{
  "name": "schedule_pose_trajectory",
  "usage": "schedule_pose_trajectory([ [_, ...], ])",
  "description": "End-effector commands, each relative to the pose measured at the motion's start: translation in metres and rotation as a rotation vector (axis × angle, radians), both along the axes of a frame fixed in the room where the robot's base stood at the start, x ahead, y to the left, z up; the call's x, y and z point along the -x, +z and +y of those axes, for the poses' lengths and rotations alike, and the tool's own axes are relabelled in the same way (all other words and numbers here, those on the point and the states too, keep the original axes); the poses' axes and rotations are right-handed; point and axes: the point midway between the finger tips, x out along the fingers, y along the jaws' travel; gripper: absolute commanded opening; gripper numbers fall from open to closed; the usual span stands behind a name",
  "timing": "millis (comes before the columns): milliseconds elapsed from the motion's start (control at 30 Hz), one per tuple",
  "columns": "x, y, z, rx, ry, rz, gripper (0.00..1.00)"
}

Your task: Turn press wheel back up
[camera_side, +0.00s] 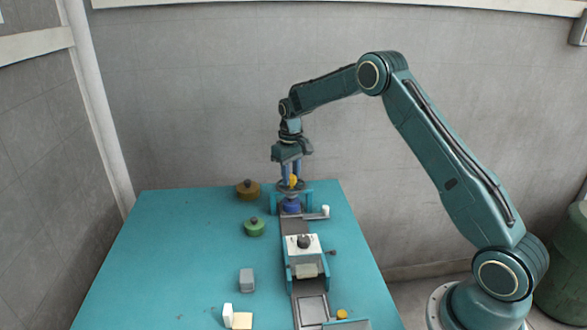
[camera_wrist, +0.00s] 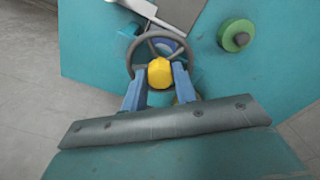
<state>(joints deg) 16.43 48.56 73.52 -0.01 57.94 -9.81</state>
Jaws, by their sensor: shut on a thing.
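The press wheel is a dark spoked ring (camera_wrist: 133,58) with a yellow hub (camera_wrist: 160,72) in the wrist view. In the side view its yellow hub (camera_side: 292,181) shows at the far end of the table, above a blue part of the press (camera_side: 291,205) and between the press's teal posts (camera_side: 308,195). My gripper (camera_wrist: 160,78) points down from above with its two blue fingers on either side of the yellow hub, shut on it. The gripper (camera_side: 291,172) also shows in the side view. The wheel's turn angle cannot be told.
A brown lidded pot (camera_side: 248,191) and a green one (camera_side: 254,228) stand left of the press. A dark track (camera_side: 311,309) runs toward the front, with a white-topped unit (camera_side: 303,254) on it. A grey block (camera_side: 247,280) and a white piece (camera_side: 227,313) stand left of the track. The left of the table is clear.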

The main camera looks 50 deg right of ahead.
Motion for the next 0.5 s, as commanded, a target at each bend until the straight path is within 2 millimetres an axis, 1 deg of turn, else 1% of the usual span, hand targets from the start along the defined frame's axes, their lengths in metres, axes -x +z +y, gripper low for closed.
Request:
schedule_pose_trajectory([
  [200, -0.0003, 0.0018, 0.0001, 0.0, 0.098, -0.002, 0.06],
  [500, -0.0004, 0.0018, 0.0001, 0.0, 0.133, -0.002, 0.06],
])
